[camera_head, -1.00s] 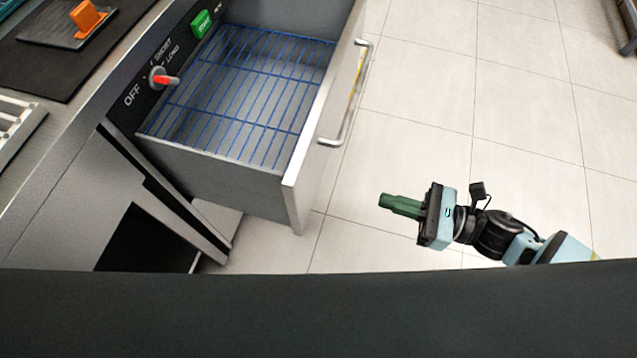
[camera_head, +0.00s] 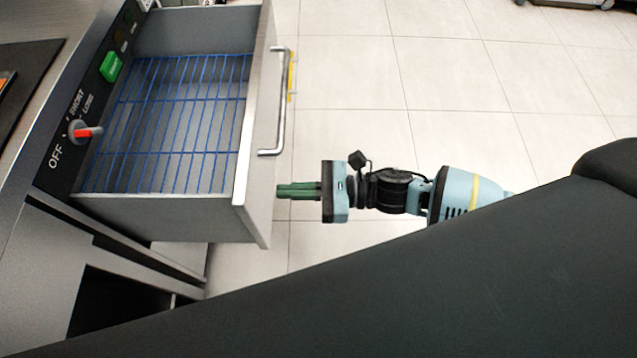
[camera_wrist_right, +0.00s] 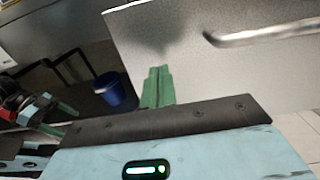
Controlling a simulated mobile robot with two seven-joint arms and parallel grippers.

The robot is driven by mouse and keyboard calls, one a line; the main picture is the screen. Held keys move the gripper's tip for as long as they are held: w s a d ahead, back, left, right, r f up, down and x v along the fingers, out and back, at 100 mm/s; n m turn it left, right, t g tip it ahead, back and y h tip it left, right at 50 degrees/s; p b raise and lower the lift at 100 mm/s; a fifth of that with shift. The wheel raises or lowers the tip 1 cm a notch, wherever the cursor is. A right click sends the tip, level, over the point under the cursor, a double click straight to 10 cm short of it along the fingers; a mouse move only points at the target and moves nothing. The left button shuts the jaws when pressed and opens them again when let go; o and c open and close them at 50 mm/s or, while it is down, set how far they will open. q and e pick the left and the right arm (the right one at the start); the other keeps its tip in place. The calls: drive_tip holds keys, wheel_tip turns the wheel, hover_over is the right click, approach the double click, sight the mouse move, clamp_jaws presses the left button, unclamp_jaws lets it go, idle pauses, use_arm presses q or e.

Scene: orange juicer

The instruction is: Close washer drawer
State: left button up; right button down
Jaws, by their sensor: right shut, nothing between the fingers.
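The washer drawer (camera_head: 258,130) is pulled out, its inside lined with a blue wire rack (camera_head: 185,120) that looks empty. A metal bar handle (camera_head: 281,105) runs along its front. My right gripper (camera_head: 279,190) is shut and empty, its green fingertips at the lower near part of the drawer front, below the handle's near end. In the right wrist view the shut fingers (camera_wrist_right: 158,88) point at the grey drawer front (camera_wrist_right: 170,40), with the handle (camera_wrist_right: 260,35) to their right. Touch with the front is not certain. My left gripper shows in the right wrist view (camera_wrist_right: 62,108), at the left edge; its opening is unclear.
A panel with a red-tipped knob (camera_head: 82,131) and a green button (camera_head: 110,67) borders the drawer on the left. A blue bin (camera_wrist_right: 110,88) stands on the floor in the right wrist view. Tiled floor (camera_head: 450,90) right of the drawer is clear.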

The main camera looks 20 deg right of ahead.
sight(257, 192)
drive_tip(key=shift+x, duration=1.75)
drive_tip(key=shift+a, duration=0.15)
